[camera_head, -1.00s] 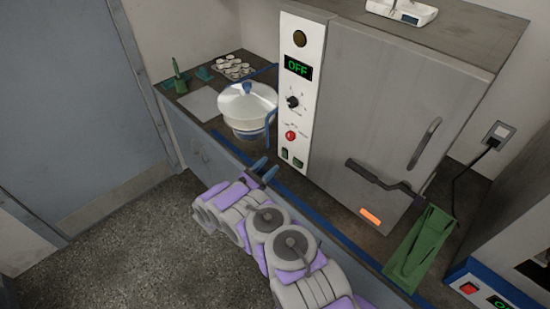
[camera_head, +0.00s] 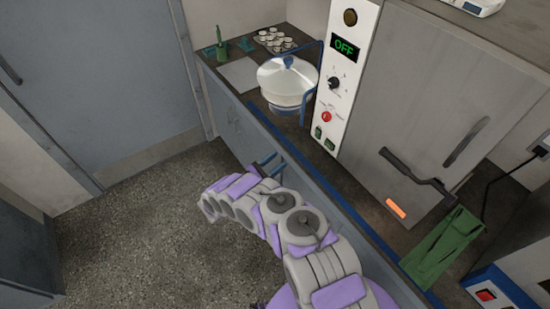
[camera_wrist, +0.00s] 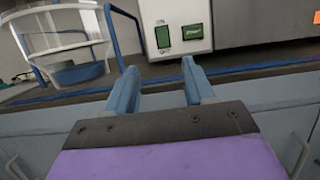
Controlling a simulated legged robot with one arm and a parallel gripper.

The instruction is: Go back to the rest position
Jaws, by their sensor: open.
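My gripper (camera_head: 268,164) is at the front edge of the counter, below and in front of the sieve shaker (camera_head: 287,80). In the wrist view my gripper (camera_wrist: 158,78) shows two blue fingers apart with nothing between them. My arm folds back from it toward the bottom of the head view, over the floor. The sieve shaker has a clear lid and a blue frame, and it stands on the counter left of a grey oven (camera_head: 445,95). The oven door is closed and its display reads OFF.
The counter (camera_head: 232,95) carries a tray of small cups (camera_head: 274,40), a green brush (camera_head: 221,48) and a green folded cloth-like item (camera_head: 442,248). A blue-edged device (camera_head: 495,290) stands at lower right. The floor (camera_head: 140,220) to the left is clear. A grey door (camera_head: 95,70) is at the back left.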

